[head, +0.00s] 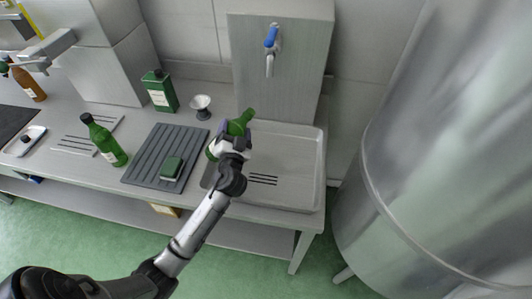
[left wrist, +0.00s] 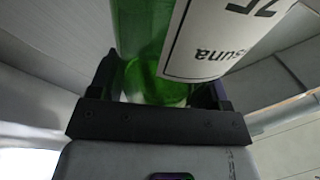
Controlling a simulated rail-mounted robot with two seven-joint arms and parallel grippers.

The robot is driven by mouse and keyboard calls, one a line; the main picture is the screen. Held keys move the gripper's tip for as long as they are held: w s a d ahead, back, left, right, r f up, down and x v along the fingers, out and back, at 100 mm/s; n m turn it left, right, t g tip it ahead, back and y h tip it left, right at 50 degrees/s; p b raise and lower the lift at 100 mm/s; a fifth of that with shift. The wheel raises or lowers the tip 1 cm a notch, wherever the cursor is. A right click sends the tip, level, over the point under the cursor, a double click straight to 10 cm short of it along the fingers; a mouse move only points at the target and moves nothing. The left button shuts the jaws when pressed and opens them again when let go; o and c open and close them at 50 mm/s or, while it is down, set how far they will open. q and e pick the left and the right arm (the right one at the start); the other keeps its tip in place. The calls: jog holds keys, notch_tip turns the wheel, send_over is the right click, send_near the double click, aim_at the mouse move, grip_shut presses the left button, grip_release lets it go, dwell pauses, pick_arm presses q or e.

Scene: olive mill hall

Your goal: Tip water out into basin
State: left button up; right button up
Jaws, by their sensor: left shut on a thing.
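My left gripper (head: 226,140) is shut on a green glass bottle (head: 240,124) at the left side of the basin (head: 300,190). The bottle is tilted, with its neck toward the upper right of the head view. In the left wrist view the bottle (left wrist: 145,40) sits between the dark fingers, and its white label shows large and partly cut off. Whether water is flowing from it cannot be seen. The basin is a shallow grey sink with dark slots in its floor. My right gripper is not in view.
A blue-handled tap (head: 271,42) is on the panel behind the basin. A large steel tank (head: 430,180) stands right.

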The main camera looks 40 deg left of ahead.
pick_arm(q)
jog(key=shift+s+a+r+m+p, duration=0.15)
jog(key=shift+r+m+p, duration=0.9)
jog(key=shift+p, duration=0.95)
jog(key=shift+f+m, duration=0.35)
jog(key=shift+f, duration=0.35)
jog(key=shift+s+a+f+m+h, duration=0.25)
jog(key=shift+f+m+h, duration=0.15)
jog(key=shift+f+m, duration=0.3)
jog(key=shift+a+f+m+t+p, duration=0.2)
jog(key=shift+f+m+t+p, duration=0.1)
jog(key=shift+f+m+p, duration=0.4)
jog(key=shift+s+f+m+h+p, duration=0.15)
jog(key=shift+f+m+h+p, duration=0.25)
jog(key=shift+m+p, duration=0.15)
jog(key=shift+s+a+f+m+p, duration=0.15)
jog(key=shift+f+m+p, duration=0.35)
jog(key=shift+m, duration=0.25)
jog(key=shift+w+d+f+m, duration=0.2)
jog(key=shift+f+m, duration=0.25)
jog(key=shift+m, duration=0.05)
jog(key=shift+w+d+f+m, duration=0.15)
jog(key=shift+w+f+m, duration=0.05)
jog(key=shift+f+m, duration=0.3)
